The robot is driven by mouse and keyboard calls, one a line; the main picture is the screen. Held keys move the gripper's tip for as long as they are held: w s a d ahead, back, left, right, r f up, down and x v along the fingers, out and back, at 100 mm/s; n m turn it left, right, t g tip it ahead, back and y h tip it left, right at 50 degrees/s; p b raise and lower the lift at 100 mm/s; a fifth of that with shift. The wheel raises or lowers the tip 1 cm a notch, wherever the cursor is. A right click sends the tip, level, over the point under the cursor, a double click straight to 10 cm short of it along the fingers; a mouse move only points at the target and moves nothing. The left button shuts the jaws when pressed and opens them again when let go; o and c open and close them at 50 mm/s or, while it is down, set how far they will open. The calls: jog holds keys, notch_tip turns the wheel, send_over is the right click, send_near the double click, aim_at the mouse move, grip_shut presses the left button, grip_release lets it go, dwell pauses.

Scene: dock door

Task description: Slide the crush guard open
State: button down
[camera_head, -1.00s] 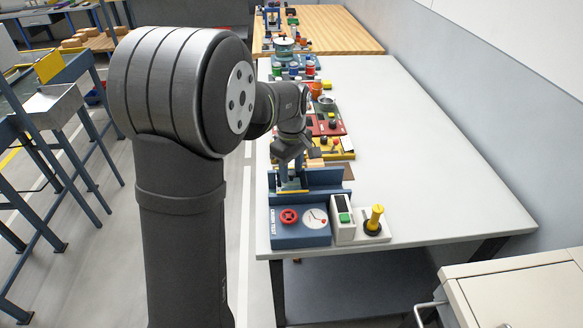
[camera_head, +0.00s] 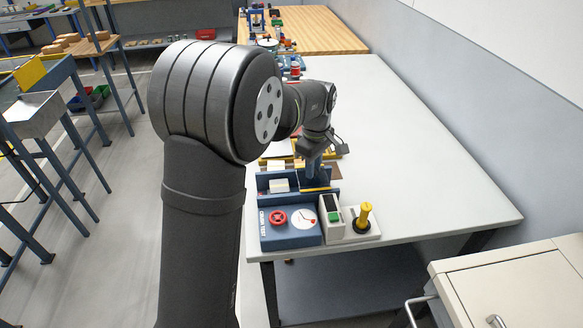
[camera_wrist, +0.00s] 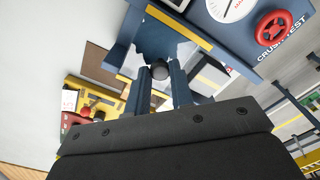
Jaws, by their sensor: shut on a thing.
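The crush guard is a clear panel (camera_wrist: 168,47) with a yellow strip along one edge and a dark round knob (camera_wrist: 160,70). In the head view its yellow strip (camera_head: 316,190) lies at the right part of the blue crush test station (camera_head: 270,237). My gripper (camera_wrist: 161,72) is shut on the knob, one finger on each side of it. In the head view my gripper (camera_head: 314,178) stands over the right side of the station's trough and hides the knob. A pale block (camera_head: 279,185) shows uncovered in the trough's left part.
The station's front carries a red handwheel (camera_head: 278,217) and a white dial (camera_head: 303,218). A box with a green button (camera_head: 333,218) and a yellow-handled post (camera_head: 365,216) stand to its right. A yellow tray (camera_wrist: 92,95) lies behind. The white table is clear on the right.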

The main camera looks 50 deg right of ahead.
aim_at(318, 177)
jog(key=shift+s+d, duration=0.5)
jog(key=shift+r, duration=0.1)
jog(key=c, duration=1.3)
grip_release()
jog(key=shift+o, duration=0.2)
notch_tip(318, 177, up, 17)
jog(key=shift+r, duration=0.15)
